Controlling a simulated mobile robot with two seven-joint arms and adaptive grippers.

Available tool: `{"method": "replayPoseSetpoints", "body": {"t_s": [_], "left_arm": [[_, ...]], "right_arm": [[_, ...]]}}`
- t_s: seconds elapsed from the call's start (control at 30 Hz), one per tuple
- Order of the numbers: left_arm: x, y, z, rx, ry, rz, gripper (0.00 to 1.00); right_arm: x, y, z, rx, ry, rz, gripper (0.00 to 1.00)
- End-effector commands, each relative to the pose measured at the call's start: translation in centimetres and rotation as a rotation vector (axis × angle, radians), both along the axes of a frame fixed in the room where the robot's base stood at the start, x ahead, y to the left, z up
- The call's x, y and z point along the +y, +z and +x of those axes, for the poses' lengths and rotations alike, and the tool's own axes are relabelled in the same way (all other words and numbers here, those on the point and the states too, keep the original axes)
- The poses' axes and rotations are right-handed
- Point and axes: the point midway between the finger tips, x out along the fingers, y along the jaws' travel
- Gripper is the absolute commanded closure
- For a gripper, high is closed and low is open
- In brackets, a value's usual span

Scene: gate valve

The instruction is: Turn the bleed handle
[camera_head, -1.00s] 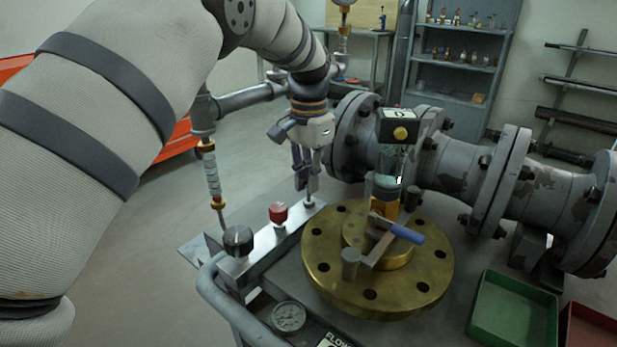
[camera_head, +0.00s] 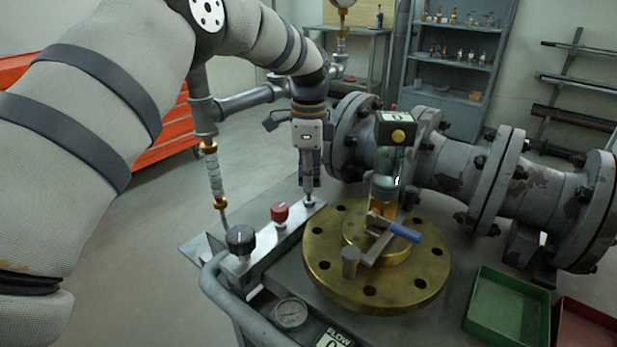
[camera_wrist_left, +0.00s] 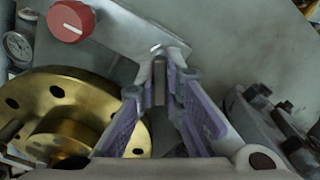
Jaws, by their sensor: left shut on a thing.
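What looks like the bleed handle is a small grey metal handle (camera_wrist_left: 159,82) standing at the far end of a metal bar, mostly hidden by the fingers in the head view. My left gripper (camera_head: 310,189) points down over that end of the bar (camera_head: 268,240). In the left wrist view its purple-padded fingers (camera_wrist_left: 160,92) are shut on the handle, with their tips close to the bar. My right gripper is not in view.
A red knob (camera_head: 280,212) and a black knob (camera_head: 240,239) stand on the same bar. A brass flange (camera_head: 425,280) with a blue-handled lever (camera_head: 403,231) is close on the right. Grey flanged piping (camera_head: 465,176) runs behind. A green tray (camera_head: 510,308) sits at the lower right.

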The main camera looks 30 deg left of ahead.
Motion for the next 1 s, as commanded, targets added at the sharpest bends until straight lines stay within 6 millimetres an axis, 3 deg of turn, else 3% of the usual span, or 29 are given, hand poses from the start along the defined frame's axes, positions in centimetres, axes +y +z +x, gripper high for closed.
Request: {"method": "replayPoseSetpoints", "body": {"t_s": [0.5, 1.0], "left_arm": [[-0.08, -0.09, 0.00, 0.000, -0.409, -0.002, 1.00], [-0.08, -0.09, -0.03, 0.001, -0.553, -0.002, 1.00]], "right_arm": [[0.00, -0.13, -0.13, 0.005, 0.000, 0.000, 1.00], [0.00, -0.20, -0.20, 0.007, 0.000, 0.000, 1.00]]}}
